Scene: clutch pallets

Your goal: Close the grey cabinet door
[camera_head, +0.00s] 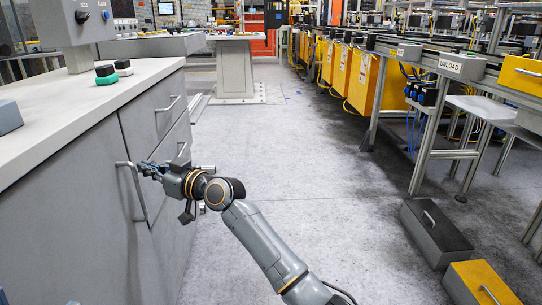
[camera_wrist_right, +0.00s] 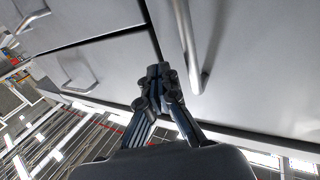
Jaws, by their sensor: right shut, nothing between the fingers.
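The grey cabinet door (camera_head: 80,215) fills the lower left of the head view, below a pale worktop. Its upright bar handle (camera_head: 133,190) is near the door's right edge. The door looks nearly flush with the front beside it; I cannot tell whether it is fully shut. My right gripper (camera_head: 146,168) is shut and empty by the top of the handle. In the right wrist view, the closed fingertips (camera_wrist_right: 158,70) are beside the handle (camera_wrist_right: 188,50), near the dark seam at the door's edge. The handle is not between the fingers. I cannot tell whether they touch the door. My left gripper is not in view.
Drawers with bar handles (camera_head: 168,104) adjoin the door on the right. A green and black button box (camera_head: 106,75) stands on the worktop (camera_head: 60,100). Grey (camera_head: 435,230) and yellow (camera_head: 480,283) boxes lie on the floor at right. The floor between (camera_head: 310,170) is clear.

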